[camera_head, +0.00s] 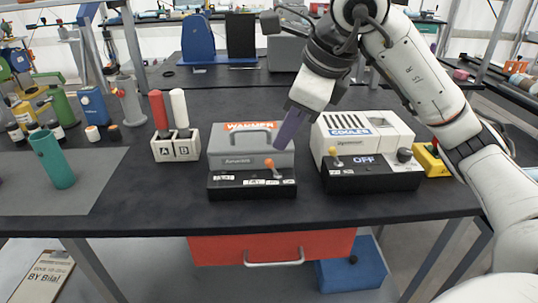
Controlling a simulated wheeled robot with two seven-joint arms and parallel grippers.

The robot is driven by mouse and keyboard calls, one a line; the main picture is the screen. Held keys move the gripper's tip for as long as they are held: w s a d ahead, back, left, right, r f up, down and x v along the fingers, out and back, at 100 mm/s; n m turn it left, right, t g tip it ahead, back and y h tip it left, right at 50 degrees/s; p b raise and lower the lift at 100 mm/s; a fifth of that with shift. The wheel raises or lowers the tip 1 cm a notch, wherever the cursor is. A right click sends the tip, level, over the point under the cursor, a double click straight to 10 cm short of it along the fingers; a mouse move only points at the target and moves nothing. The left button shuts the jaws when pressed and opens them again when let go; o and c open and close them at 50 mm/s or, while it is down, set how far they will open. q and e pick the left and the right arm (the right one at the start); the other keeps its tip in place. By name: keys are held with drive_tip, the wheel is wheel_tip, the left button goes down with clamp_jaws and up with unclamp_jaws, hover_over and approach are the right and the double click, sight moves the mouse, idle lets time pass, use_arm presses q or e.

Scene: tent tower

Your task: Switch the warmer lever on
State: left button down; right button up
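The grey warmer (251,150) stands on the black table, with an orange-red label on top. Its lever (270,164) has an orange knob and leans left and up above the black front panel; the panel's small labels are too small to read surely. My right gripper (284,145) reaches down from the upper right, its purple fingers just above and right of the lever knob. I cannot tell whether the fingertips touch it. The fingers show as one narrow block, so their opening is unclear. My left gripper is out of view.
The white cooler (380,130) stands right of the warmer, with a yellow-knobbed lever and an OFF display. The white A/B block (175,147) with red and white handles is left of the warmer. A green cup (54,160) stands further left. Table front is clear.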

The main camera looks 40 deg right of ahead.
sight(270, 160)
drive_tip(key=x, duration=0.9)
drive_tip(key=shift+a+b, duration=0.1)
drive_tip(key=shift+b, duration=0.2)
clamp_jaws()
